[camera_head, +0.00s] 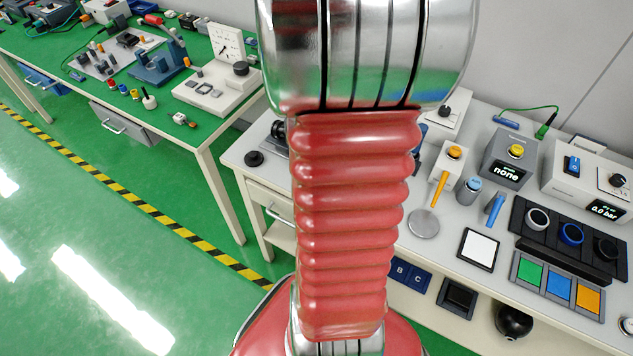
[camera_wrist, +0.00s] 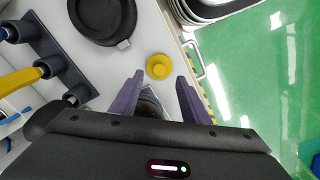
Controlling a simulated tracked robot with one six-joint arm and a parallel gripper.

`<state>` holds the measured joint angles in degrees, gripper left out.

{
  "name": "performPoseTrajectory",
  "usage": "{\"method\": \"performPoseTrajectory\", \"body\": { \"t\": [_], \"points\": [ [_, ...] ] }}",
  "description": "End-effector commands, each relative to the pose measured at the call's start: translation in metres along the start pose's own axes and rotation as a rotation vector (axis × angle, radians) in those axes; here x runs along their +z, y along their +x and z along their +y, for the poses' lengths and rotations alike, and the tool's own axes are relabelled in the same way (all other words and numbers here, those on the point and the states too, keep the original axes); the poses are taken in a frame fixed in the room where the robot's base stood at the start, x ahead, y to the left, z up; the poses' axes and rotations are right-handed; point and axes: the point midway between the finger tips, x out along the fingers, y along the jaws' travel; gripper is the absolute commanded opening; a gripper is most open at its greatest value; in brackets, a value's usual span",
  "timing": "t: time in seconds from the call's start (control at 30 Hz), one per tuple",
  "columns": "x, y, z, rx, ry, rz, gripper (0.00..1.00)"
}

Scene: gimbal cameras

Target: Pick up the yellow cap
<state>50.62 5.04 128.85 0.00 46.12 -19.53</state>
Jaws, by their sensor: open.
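The yellow cap (camera_wrist: 159,67) is a small round disc with a raised centre. It lies on the pale bench top near the bench's edge in the wrist view. My gripper (camera_wrist: 160,78) is open, with its two purple fingers spread apart. The cap shows in the gap between the fingertips, slightly beyond them, and nothing is held. How high the fingers are above the cap is hard to tell. In the head view my arm fills the middle, and I cannot make out the gripper or this cap there.
In the wrist view, a dark round dish (camera_wrist: 103,18) is beside the cap, and a dark rack (camera_wrist: 48,45) and a yellow-handled tool (camera_wrist: 20,79) are at left. A partly hidden dark round object (camera_wrist: 149,107) shows between the fingers. Green floor (camera_wrist: 255,60) lies past the edge.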

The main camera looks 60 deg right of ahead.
Motion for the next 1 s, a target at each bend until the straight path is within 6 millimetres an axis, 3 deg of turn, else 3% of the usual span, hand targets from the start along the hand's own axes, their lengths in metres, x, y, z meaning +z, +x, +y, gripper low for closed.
{"method": "performPoseTrajectory", "body": {
  "t": [0.13, 0.57, 1.0],
  "points": [
    [0.000, 0.012, 0.000, 0.000, 0.000, -0.001, 0.42],
    [0.000, 0.017, 0.000, 0.000, 0.000, -0.001, 0.42],
    [-0.001, 0.063, 0.001, -0.001, 0.001, -0.002, 0.42]
  ]
}}
